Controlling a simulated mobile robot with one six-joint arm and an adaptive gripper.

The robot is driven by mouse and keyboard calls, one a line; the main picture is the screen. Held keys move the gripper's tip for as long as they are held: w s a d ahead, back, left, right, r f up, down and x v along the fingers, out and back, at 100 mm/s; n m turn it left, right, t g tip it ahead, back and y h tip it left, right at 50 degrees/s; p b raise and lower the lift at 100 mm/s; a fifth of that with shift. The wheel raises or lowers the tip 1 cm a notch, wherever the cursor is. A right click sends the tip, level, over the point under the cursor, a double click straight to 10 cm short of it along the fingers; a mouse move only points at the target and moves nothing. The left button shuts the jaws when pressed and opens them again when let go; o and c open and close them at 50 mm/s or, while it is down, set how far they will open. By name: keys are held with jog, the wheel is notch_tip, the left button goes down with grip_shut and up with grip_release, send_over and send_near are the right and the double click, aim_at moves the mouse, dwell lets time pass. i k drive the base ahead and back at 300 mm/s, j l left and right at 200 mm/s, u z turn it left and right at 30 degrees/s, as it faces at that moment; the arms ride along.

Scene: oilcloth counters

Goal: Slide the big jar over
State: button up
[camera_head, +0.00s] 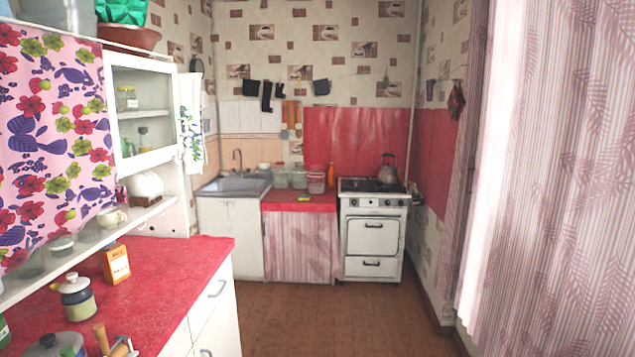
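Several clear glass jars stand close together on the far red counter, between the sink and the stove. A front jar (316,182) has a reddish lid, and another jar (298,177) stands just left of it. A third jar (280,178) is at the left, nearest the sink. They are small in view, so I cannot tell which is biggest. A lidded ceramic jar (77,299), cream with green and blue bands, stands on the near red counter. My gripper is not in view.
An orange box (116,264) stands behind the ceramic jar, with a pot lid and wooden-handled items in front. A sink (233,186) and a stove with a kettle (389,168) flank the far counter. The brown floor (330,320) is clear.

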aim_at(316, 177)
jog(key=i+u, duration=0.2)
jog(key=i, duration=3.85)
jog(key=i+l, duration=0.1)
jog(key=i, duration=1.85)
jog(key=i+u, duration=0.35)
jog(key=i, duration=0.2)
jog(key=i+l+u, duration=0.3)
jog(key=i, duration=0.25)
